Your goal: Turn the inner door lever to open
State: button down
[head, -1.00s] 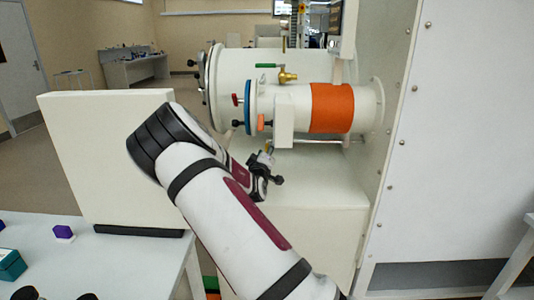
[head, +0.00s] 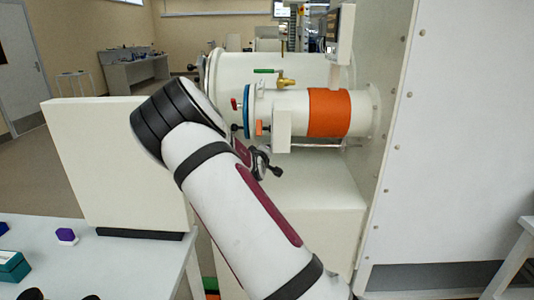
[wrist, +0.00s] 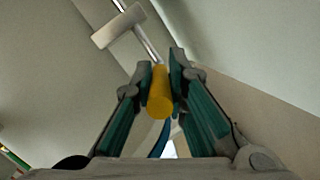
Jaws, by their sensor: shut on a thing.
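In the wrist view, a yellow cylindrical grip (wrist: 160,98) on a thin metal rod stands between the fingers of my gripper (wrist: 162,68). The fingers are closed on it from both sides. The rod runs up to a pale block (wrist: 118,26). I take this to be the inner door lever; the yellow grip does not show in the head view. There, my arm reaches toward the small antechamber (head: 300,112), and my fingertips are hidden. The tube has an orange band (head: 329,112) and a blue ring (head: 247,110) at its end.
A green-handled valve (head: 266,71) sits above the tube, with an orange handle (head: 262,128) at its front. A large white panel (head: 115,165) stands left of my arm. A table (head: 110,262) with small items is at the lower left. The glovebox wall closes the right side.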

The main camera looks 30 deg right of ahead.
jog(key=shift+w+a+r, duration=0.15)
jog(key=shift+a, duration=0.05)
jog(key=c, duration=1.6)
grip_release()
jog(key=v, duration=1.2)
jog(key=shift+d+r, duration=0.1)
jog(key=shift+r, duration=0.1)
